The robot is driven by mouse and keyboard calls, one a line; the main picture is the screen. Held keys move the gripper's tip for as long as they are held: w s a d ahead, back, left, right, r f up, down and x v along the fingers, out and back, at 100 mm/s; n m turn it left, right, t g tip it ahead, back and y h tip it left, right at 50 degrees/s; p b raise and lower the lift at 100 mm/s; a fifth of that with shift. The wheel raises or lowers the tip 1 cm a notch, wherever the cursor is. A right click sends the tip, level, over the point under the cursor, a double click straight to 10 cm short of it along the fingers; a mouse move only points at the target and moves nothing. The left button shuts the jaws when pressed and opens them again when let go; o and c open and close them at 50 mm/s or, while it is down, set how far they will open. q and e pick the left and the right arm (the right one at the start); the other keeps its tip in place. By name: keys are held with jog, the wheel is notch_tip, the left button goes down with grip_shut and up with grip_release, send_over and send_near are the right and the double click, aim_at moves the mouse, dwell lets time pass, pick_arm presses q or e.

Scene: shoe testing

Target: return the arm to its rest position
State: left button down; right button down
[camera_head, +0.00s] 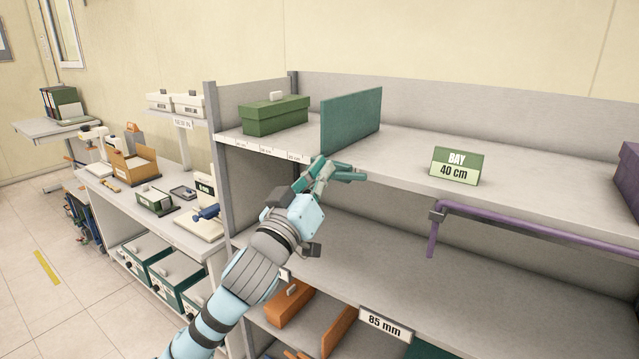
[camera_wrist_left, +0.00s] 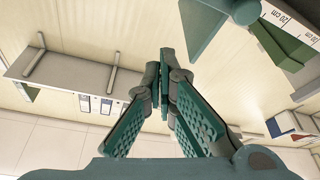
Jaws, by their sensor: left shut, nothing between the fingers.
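My left arm reaches in from the bottom of the head view. Its green-fingered left gripper (camera_head: 338,172) is at the front edge of the upper shelf (camera_head: 405,155), just below the teal divider panel (camera_head: 350,120). In the left wrist view the two fingertips (camera_wrist_left: 164,75) meet with nothing between them. The divider's teal edge shows at the top of that view (camera_wrist_left: 212,22). A green box (camera_head: 274,116) sits on the shelf left of the divider. My right gripper is in neither view.
A "BAY 40 cm" sign (camera_head: 455,166) stands on the upper shelf. A purple rail (camera_head: 530,233) runs along its front at right. Orange boxes (camera_head: 290,305) and an "85 mm" sign (camera_head: 386,323) are lower down. A workbench (camera_head: 165,222) stands at left. The middle shelf is largely clear.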

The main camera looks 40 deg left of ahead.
pick_arm(q)
jog(key=shift+s+f, duration=0.15)
jog(key=shift+s, duration=0.25)
